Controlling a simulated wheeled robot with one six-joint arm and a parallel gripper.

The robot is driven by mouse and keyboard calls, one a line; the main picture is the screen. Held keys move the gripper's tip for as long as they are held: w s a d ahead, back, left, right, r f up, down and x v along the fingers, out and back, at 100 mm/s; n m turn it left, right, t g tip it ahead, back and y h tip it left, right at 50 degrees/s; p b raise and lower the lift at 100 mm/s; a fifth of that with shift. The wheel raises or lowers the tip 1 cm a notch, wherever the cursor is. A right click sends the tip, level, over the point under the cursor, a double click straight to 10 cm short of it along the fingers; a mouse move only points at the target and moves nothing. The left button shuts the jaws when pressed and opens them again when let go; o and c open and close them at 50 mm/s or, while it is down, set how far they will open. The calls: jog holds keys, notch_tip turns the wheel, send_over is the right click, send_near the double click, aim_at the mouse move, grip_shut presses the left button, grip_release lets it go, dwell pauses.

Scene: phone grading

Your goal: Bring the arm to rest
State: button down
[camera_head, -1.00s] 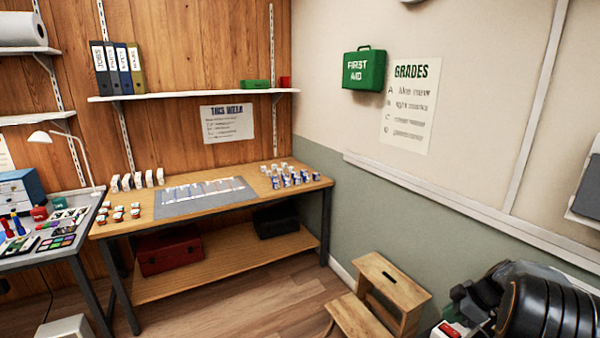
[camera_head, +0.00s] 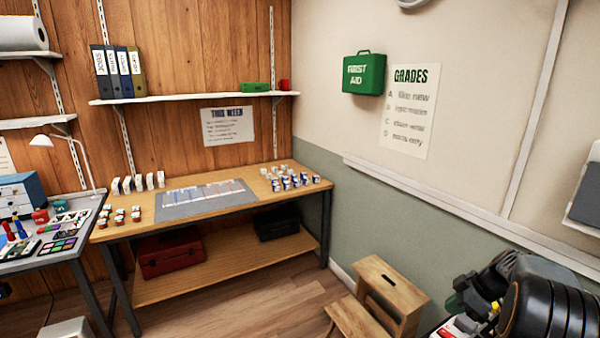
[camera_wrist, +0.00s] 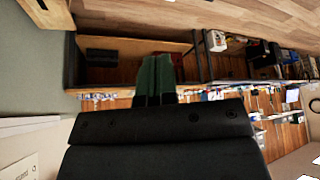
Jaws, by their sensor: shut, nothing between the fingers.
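My gripper shows in the wrist view (camera_wrist: 156,78) as two dark green fingers side by side, closed together with nothing held. It hangs in free air, and the room appears upside down behind it. In the head view, dark and black parts of my arm fill the lower right corner; a dark green part at their left end looks like my gripper (camera_head: 458,300). It is to the right of the wooden step stool (camera_head: 390,283) in the picture and touches nothing that I can make out.
A wooden workbench (camera_head: 243,209) with small boxes and a grey mat (camera_head: 205,199) stands against the back wall. A desk (camera_head: 60,255) with tools is at the left. A green first-aid box (camera_head: 364,73) hangs on the wall. The floor before the bench is clear.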

jog(key=shift+s+d+f+m, duration=0.1)
jog(key=shift+d+f+m, duration=0.05)
jog(key=shift+m, duration=1.05)
jog(key=s+m, duration=0.1)
jog(key=s+f+m, duration=0.1)
jog(key=m, duration=0.1)
jog(key=s+f+m+g, duration=0.1)
jog(key=m, duration=0.1)
jog(key=shift+a+f+h, duration=0.1)
jog(key=shift+a+h, duration=0.3)
jog(key=s+a+r+m+h, duration=0.1)
jog(key=s+a+r, duration=0.2)
jog(key=a, duration=0.4)
jog(key=s+a+r+m+t+h, duration=0.1)
jog(key=s+a+r, duration=0.2)
jog(key=s+a, duration=0.3)
jog(key=s+a+r+m+h, duration=0.1)
jog(key=s+a, duration=0.4)
jog(key=a, duration=0.5)
notch_tip(320, 180, up, 3)
jog(key=shift+s+f+m+t+h+p, duration=0.15)
jog(key=shift+s+m+t+h+p, duration=0.2)
jog(key=shift+h, duration=0.25)
jog(key=shift+w, duration=0.1)
